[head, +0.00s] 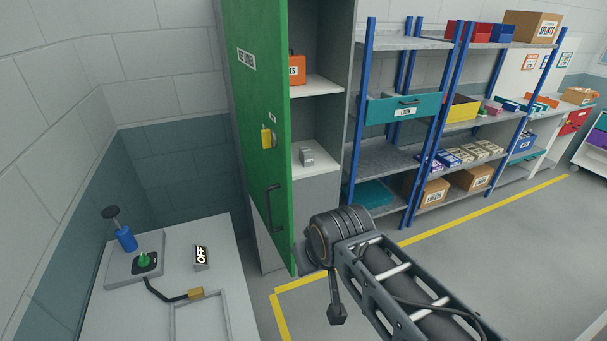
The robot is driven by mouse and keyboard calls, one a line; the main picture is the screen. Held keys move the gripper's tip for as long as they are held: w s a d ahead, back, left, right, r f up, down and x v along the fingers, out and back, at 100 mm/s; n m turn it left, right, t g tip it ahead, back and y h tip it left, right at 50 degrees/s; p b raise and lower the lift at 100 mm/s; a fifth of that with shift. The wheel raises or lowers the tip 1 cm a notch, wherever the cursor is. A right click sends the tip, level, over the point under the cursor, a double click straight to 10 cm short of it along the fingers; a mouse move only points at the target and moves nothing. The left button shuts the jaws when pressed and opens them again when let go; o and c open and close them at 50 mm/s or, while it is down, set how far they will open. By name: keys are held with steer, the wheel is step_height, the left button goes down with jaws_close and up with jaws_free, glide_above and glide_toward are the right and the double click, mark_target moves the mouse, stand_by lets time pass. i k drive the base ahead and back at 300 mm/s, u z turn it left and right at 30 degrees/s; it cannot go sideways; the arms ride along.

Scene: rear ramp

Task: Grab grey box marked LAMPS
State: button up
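A small grey object (306,156) sits on the middle shelf of the tall grey cabinet (324,131). It may be the grey box, but I cannot read any LAMPS marking on it. The cabinet's green door (258,100) stands open, swung toward me, and hides the left part of the inside. My arm reaches in from the lower right, in front of the cabinet's base. A dark tip (337,313) hangs at its end, apart from the grey object; I cannot make out two fingers or their opening.
An orange box (297,69) stands on the cabinet's upper shelf. A blue-posted rack (372,157) with bins and cartons stands to the right. A bench (110,315) with a green knob and an OFF sign is at the lower left. Grey floor is clear at the right.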

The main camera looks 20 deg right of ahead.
mark_target(306, 157)
steer(key=k, duration=0.4)
steer(key=u, duration=1.95)
steer(key=k, duration=1.15)
steer(key=z, duration=1.95)
steer(key=i, duration=1.65)
